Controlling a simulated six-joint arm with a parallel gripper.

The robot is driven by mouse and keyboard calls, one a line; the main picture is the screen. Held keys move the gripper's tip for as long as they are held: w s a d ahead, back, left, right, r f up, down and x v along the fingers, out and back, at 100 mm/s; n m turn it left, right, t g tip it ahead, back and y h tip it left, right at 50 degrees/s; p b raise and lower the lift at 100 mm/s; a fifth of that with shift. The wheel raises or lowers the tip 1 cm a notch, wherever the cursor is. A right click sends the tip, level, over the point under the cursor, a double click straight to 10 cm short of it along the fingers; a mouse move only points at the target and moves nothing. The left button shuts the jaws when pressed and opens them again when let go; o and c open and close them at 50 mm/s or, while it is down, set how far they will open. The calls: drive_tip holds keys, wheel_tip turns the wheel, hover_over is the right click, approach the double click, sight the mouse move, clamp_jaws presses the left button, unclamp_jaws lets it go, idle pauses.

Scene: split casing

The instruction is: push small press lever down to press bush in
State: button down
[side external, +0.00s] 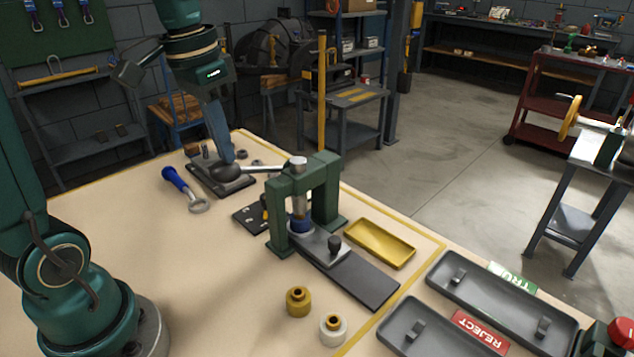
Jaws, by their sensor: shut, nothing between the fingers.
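The small green press (328,190) stands on the bench with its silver ram (298,200) pointing down. Its lever (262,168) reaches out to the left, close to level, and ends in a black ball knob (232,172). My gripper (227,160) is shut and empty, pointing down with its tips at the knob. I cannot tell whether they touch it. Below the ram is a blue round part (301,224), seated at a grey plate (322,246) with a small black knob. The bush itself I cannot make out clearly under the ram.
A dark slide plate (362,280) runs forward from the press. A yellow tray (380,243) lies to its right; a brass part (298,302) and a pale-based part (333,329) stand in front. A blue-handled tool (178,183) and dark fixture (222,182) lie left. Grey trays (490,298) are front right.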

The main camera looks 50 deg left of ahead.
sight(217, 166)
drive_tip(key=shift+s+f, duration=0.25)
drive_tip(key=shift+f, duration=0.35)
drive_tip(key=shift+s+f, duration=0.25)
drive_tip(key=shift+f, duration=0.35)
drive_tip(key=shift+s+f, duration=0.25)
drive_tip(key=shift+f, duration=0.35)
idle(2.9)
idle(0.4)
drive_tip(key=shift+w+r, duration=0.1)
drive_tip(key=shift+r, duration=5.4)
drive_tip(key=shift+d, duration=0.1)
drive_tip(key=s+d+f+m+t, duration=0.1)
drive_tip(key=s+d+f+m, duration=0.1)
drive_tip(key=s+d, duration=0.35)
wheel_tip(217, 166, down, 9)
drive_tip(key=s+d+n+t, duration=0.1)
drive_tip(key=d+n+t, duration=0.1)
drive_tip(key=shift+s+f+t, duration=0.2)
drive_tip(key=shift+t, duration=0.2)
